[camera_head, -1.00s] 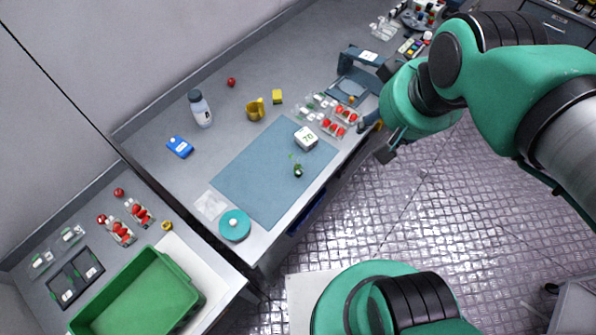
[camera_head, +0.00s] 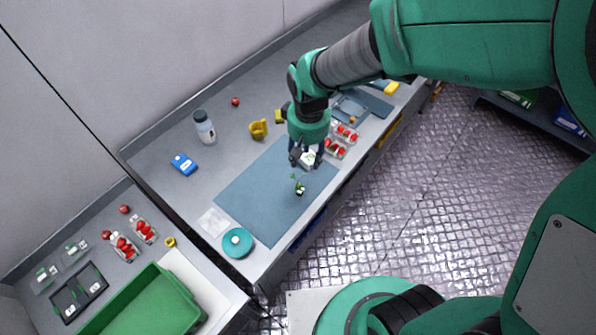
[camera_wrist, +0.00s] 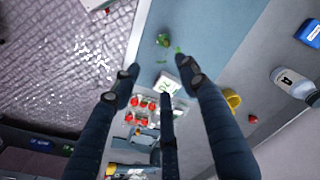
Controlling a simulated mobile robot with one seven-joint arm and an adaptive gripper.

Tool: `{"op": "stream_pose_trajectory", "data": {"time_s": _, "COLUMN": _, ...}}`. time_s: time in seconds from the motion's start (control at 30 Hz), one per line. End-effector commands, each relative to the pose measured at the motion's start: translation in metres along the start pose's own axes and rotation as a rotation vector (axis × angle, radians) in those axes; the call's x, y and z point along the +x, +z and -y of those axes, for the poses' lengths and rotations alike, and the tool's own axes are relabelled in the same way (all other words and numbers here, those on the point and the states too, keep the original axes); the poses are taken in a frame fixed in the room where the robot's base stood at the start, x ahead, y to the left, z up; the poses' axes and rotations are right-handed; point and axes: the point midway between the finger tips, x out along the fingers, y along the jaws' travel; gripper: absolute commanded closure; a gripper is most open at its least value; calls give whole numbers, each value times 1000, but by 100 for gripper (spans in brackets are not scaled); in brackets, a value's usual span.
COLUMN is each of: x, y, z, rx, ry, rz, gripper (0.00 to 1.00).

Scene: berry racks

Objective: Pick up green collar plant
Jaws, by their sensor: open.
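The green collar plant (camera_head: 299,187) is small, with green leaves and a green and white base. It stands on the blue-grey mat (camera_head: 250,200), near the mat's right part. My gripper (camera_head: 306,160) is above the far end of the mat, beyond the plant and over the white block. In the wrist view the plant (camera_wrist: 163,41) lies ahead of my open, empty gripper (camera_wrist: 160,78), past the fingertips and near the mat's edge. The plant is clear of the fingers.
A white block marked with a number (camera_wrist: 167,84) sits close to the plant. Clear boxes of red berries (camera_head: 340,142) stand beyond the mat. A yellow mug (camera_head: 258,129), a white bottle (camera_head: 204,127), a blue box (camera_head: 184,163) and a teal disc (camera_head: 238,242) surround the mat, whose near part is clear.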

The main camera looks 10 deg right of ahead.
Motion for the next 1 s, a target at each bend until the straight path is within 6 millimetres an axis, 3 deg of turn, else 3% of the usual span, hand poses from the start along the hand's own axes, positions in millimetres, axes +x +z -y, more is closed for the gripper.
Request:
{"op": "stream_pose_trajectory", "data": {"time_s": 0.1, "x": 23, "y": -4, "z": 10, "rx": -23, "ry": -2, "rz": 33, "gripper": 56}}
{"op": "stream_pose_trajectory", "data": {"time_s": 0.2, "x": 34, "y": -6, "z": 14, "rx": -33, "ry": -3, "rz": 46, "gripper": 56}}
{"op": "stream_pose_trajectory", "data": {"time_s": 0.73, "x": 43, "y": -6, "z": 16, "rx": -38, "ry": -3, "rz": 52, "gripper": 56}}
{"op": "stream_pose_trajectory", "data": {"time_s": 1.0, "x": 70, "y": -4, "z": 16, "rx": -38, "ry": -3, "rz": 54, "gripper": 56}}
